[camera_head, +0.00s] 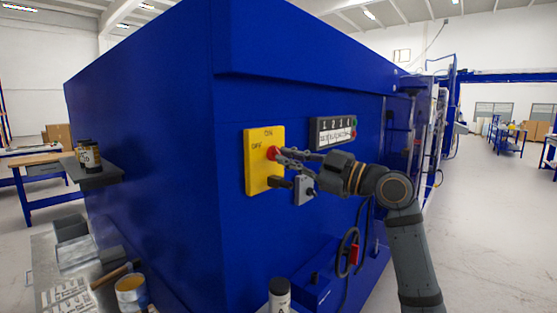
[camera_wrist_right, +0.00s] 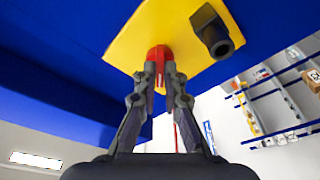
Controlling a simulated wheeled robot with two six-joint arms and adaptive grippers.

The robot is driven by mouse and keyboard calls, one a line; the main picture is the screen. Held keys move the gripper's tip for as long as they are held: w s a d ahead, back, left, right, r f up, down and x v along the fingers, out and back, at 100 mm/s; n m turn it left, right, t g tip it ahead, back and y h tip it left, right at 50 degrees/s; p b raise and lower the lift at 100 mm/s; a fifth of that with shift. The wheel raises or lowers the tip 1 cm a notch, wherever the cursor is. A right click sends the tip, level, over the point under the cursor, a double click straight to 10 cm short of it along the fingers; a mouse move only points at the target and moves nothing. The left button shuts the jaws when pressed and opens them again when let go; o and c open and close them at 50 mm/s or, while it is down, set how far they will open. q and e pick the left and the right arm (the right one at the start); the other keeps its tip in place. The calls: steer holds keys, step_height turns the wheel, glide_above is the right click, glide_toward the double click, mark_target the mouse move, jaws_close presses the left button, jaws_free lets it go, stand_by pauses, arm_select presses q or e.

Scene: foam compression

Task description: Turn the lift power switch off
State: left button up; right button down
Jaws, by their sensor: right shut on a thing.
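The lift power switch is a yellow plate (camera_head: 252,172) on the side of a large blue machine, marked OFF at the left and ON at the top. My right gripper (camera_head: 279,154) is shut on the red knob. In the right wrist view, its two fingers (camera_wrist_right: 160,70) close around the red knob (camera_wrist_right: 160,52), in front of the yellow plate (camera_wrist_right: 180,25). The fingers partly hide the knob, so its exact setting is hard to read. My left gripper is not in view.
A black part (camera_wrist_right: 215,32) sticks out from the yellow plate beside the knob. A black cable (camera_head: 347,250) hangs below. Floor at the right is open.

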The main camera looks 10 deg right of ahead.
steer(key=n, duration=0.2)
steer(key=shift+n+b, duration=0.3)
steer(key=shift+n, duration=0.1)
steer(key=shift+r+n+g, duration=0.15)
steer(key=shift+n+g, duration=0.25)
steer(key=shift+n, duration=0.2)
steer(key=shift+d+n, duration=0.1)
steer(key=shift+n, duration=0.4)
steer(key=n+g, duration=0.1)
steer(key=n, duration=0.4)
steer(key=shift+r, duration=0.15)
steer(key=c, duration=0.7)
jaws_free()
